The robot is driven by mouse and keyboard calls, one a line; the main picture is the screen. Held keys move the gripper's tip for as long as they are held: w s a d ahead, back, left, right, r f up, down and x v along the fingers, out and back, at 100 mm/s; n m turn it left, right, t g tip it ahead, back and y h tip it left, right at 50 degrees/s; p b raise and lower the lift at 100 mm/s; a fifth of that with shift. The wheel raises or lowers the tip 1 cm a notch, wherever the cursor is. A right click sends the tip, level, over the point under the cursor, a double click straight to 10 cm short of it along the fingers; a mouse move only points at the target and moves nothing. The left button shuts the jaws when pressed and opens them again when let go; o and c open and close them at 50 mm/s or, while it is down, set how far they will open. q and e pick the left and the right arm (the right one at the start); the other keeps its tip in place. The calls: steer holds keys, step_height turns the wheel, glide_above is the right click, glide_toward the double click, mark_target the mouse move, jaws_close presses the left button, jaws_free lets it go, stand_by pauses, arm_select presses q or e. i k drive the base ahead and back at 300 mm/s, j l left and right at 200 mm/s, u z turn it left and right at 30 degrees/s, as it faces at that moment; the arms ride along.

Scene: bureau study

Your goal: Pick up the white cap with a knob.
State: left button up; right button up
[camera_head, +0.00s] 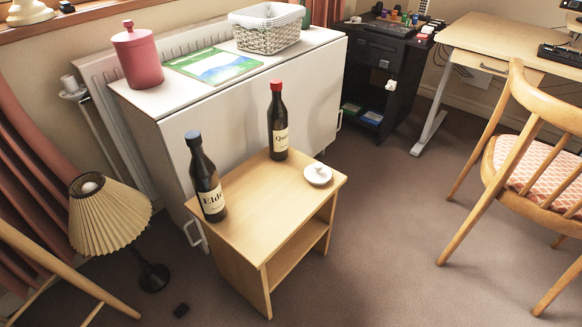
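The white cap with a knob (318,174) lies on the right part of a small wooden side table (262,215), with its knob facing up. A dark bottle with a red cap (278,122) stands upright on the table to the left of the white cap, towards the back. A dark bottle with a blue cap (206,178) stands upright at the table's left side. Neither bottle touches the white cap. Neither of my grippers shows in the head view.
A white cabinet (240,95) stands behind the table, bearing a red canister (137,56), a green-blue book (213,66) and a white basket (266,32). A lamp (108,215) stands left. A wooden chair (520,165) stands right. Carpet (390,235) between table and chair is clear.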

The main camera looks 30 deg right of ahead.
mark_target(318, 173)
steer(key=z, duration=1)
steer(key=u, duration=2.4)
steer(key=z, duration=2.35)
steer(key=i+l+u, duration=0.05)
